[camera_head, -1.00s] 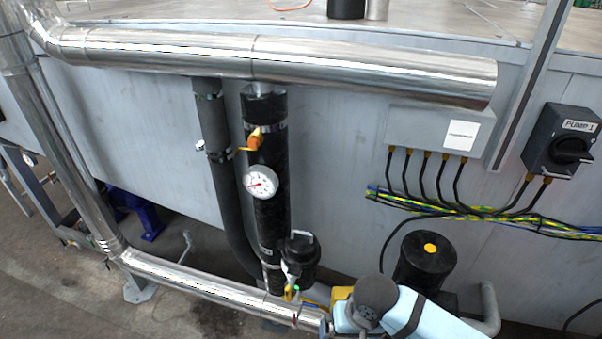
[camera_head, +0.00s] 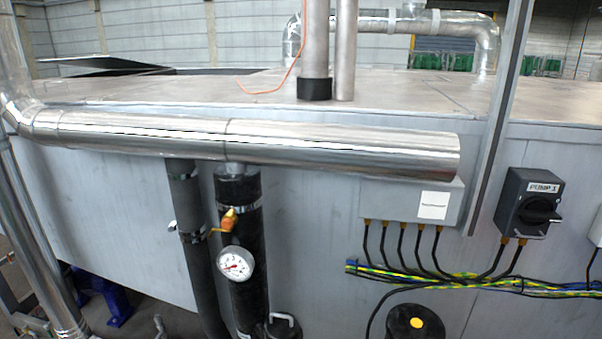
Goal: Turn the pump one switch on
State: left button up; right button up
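The pump one switch (camera_head: 531,203) is a dark grey box with a black rotary knob (camera_head: 540,211) and a label reading "PUMP 1". It is mounted on the grey panel wall at the right of the head view. The knob's grip looks roughly horizontal. Two cables with yellow glands leave its underside. Neither of my grippers shows in the current view, so nothing of mine is at the switch.
A shiny pipe (camera_head: 290,145) runs across the wall, left of the switch. A grey junction box (camera_head: 405,198) with several cables and a metal post (camera_head: 499,120) stand between. Bundled cables (camera_head: 470,283) run below. A pressure gauge (camera_head: 236,264) sits lower left.

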aim_at(536, 211)
jog(key=z, duration=1.45)
